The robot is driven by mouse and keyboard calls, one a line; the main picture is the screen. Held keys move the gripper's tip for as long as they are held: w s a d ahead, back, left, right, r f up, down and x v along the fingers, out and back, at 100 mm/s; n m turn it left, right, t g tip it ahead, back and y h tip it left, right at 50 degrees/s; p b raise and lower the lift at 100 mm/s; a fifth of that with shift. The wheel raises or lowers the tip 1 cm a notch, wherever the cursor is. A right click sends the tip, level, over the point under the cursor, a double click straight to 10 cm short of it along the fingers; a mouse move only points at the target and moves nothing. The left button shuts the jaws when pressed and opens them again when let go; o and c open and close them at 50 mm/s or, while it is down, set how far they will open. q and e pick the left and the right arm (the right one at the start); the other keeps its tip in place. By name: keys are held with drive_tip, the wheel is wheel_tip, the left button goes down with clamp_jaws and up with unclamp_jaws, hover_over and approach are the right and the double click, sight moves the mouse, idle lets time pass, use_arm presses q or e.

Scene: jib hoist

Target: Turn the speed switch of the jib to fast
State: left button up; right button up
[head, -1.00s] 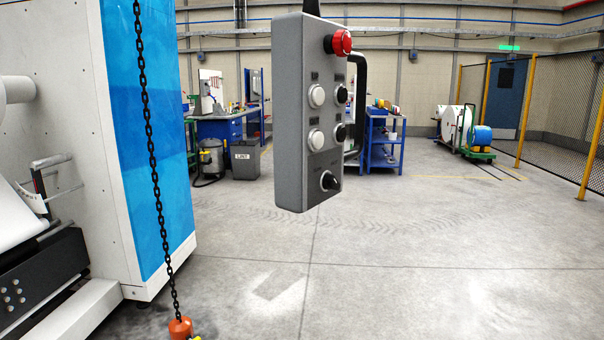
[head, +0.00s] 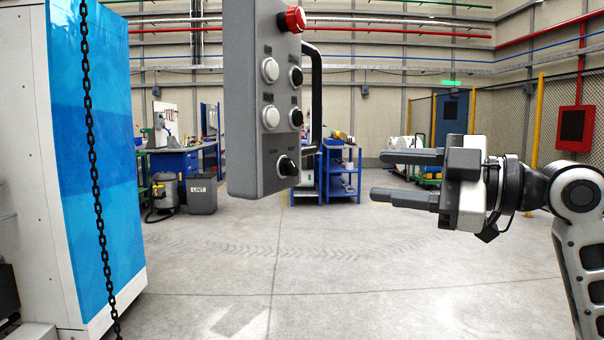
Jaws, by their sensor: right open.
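The jib's grey control pendant (head: 243,110) hangs upright at the upper middle of the head view. Its face has a red stop button (head: 293,19), two white buttons, two black buttons, and the black rotary speed switch (head: 288,166) near the bottom. Small labels sit above the switch, too small to read. A black handle bar (head: 317,95) runs along the pendant's right side. My right gripper (head: 378,175) points left, open and empty, to the right of the switch and clear of the pendant. My left gripper is not in view.
A black chain (head: 92,160) hangs at the left in front of a white and blue machine (head: 95,150). Behind are a blue workbench (head: 178,165), a grey bin (head: 201,195) and a blue shelf cart (head: 340,172). The floor below the pendant is clear.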

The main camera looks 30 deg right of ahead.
sight(295, 168)
drive_tip(key=p+x, duration=0.4)
drive_tip(key=x, duration=0.9)
drive_tip(key=shift+w+r, duration=0.1)
drive_tip(key=shift+r, duration=0.05)
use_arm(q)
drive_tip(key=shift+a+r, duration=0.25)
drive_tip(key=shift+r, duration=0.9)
use_arm(e)
drive_tip(key=shift+w+a, duration=0.25)
drive_tip(key=shift+w, duration=0.2)
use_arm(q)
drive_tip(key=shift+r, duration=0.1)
use_arm(e)
drive_tip(key=c, duration=1)
